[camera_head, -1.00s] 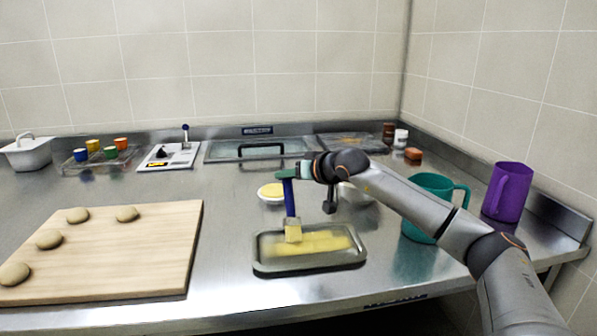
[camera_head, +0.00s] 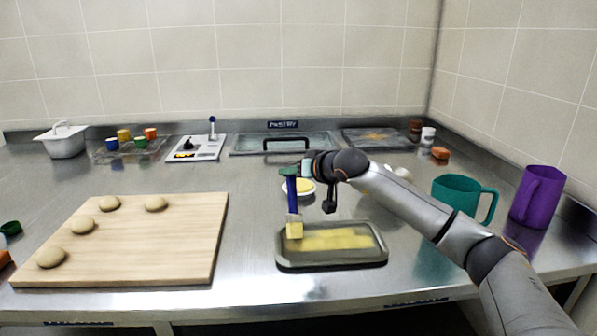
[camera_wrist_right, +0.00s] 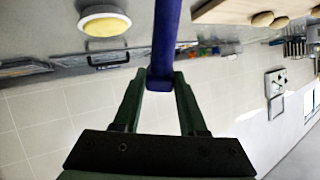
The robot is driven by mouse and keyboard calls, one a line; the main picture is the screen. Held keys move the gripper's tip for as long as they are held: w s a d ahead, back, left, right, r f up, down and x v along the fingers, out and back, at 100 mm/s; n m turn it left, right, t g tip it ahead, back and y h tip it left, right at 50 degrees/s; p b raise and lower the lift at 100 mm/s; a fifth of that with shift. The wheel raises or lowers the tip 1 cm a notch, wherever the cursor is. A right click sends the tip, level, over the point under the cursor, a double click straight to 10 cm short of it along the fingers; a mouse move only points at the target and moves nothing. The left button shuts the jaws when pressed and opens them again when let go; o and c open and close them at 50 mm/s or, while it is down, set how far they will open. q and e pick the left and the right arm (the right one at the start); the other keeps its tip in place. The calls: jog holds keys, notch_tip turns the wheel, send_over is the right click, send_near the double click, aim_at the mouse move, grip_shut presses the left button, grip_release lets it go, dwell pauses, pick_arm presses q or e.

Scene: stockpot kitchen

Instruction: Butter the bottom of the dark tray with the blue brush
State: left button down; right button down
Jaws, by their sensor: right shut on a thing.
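The blue brush (camera_head: 292,197) stands nearly upright, its pale yellow bristle end (camera_head: 294,229) at the left end of the dark tray (camera_head: 332,263). Whether the bristles touch the bottom is hard to tell. A yellow butter layer (camera_head: 338,240) covers much of the tray's bottom, with dark strips bare along the edges. My right gripper (camera_head: 290,172) is shut on the brush handle's top. In the right wrist view the green fingers (camera_wrist_right: 159,84) close on the blue handle (camera_wrist_right: 166,40). A small white dish of butter (camera_head: 304,188) sits behind the tray. My left gripper is out of view.
A wooden board (camera_head: 130,245) with several dough balls lies left. A teal jug (camera_head: 455,198) and a purple jug (camera_head: 536,197) stand right. A scale (camera_head: 195,149), a white tub (camera_head: 64,142) and small coloured cups (camera_head: 125,136) are at the back. Steel counter between board and tray is clear.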

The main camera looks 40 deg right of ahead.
jog(key=shift+w+d+p, duration=0.45)
jog(key=shift+d+p, duration=0.3)
jog(key=shift+p, duration=0.05)
jog(key=s+d+b, duration=0.1)
jog(key=s+d, duration=0.6)
jog(key=d, duration=0.4)
jog(key=shift+s+d+f, duration=0.15)
jog(key=shift+s+d, duration=0.05)
dwell(1.6)
notch_tip(320, 180, up, 6)
jog(key=p, duration=0.4)
dwell(0.4)
